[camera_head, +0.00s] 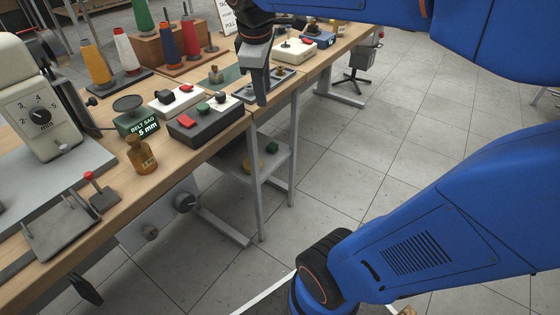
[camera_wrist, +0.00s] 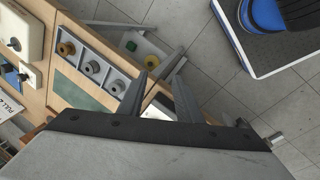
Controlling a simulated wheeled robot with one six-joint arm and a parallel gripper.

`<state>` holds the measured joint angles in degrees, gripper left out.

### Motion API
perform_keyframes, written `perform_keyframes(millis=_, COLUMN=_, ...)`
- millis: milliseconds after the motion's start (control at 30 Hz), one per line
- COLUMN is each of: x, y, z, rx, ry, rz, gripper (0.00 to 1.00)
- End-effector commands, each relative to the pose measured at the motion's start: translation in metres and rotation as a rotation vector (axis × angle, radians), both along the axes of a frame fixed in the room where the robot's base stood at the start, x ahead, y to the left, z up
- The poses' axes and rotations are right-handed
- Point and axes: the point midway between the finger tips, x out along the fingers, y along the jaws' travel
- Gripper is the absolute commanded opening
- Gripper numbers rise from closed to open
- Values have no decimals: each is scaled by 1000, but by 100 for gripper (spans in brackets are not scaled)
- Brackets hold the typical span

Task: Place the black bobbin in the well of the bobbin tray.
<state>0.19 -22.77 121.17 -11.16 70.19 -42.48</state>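The bobbin tray (camera_head: 247,96) is a grey tray near the front edge of the bench, partly hidden by my gripper. In the wrist view, the tray (camera_wrist: 78,67) holds a brass bobbin (camera_wrist: 66,48) and two grey bobbins (camera_wrist: 92,68). Its near end is hidden by a finger. My gripper (camera_head: 262,101) points down over the tray area. In the wrist view, my gripper (camera_wrist: 160,78) appears open, with nothing visible between its fingers. I cannot pick out the black bobbin. A small dark brownish object (camera_head: 215,75) stands on a green mat (camera_head: 231,73) left of the tray.
A dark control box (camera_head: 205,128) and a white box (camera_head: 172,101) stand left of the tray. A white box with a red knob (camera_head: 294,52) stands behind it. Thread cones (camera_head: 190,40) stand at the back. The floor aisle is clear.

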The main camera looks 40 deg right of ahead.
Motion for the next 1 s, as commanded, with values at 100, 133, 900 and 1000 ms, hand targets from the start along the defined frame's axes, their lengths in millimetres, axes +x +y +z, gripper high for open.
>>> perform_keyframes(millis=100, x=-36, y=11, z=-21, rx=76, ry=-72, rz=-143, gripper=32)
perform_keyframes(millis=133, x=-44, y=14, z=-26, rx=97, ry=-89, rz=-181, gripper=32)
perform_keyframes(millis=900, x=-139, y=47, z=-115, rx=411, ry=-272, rz=-713, gripper=32)
perform_keyframes(millis=1000, x=-139, y=47, z=-115, rx=411, ry=-272, rz=-712, gripper=32)
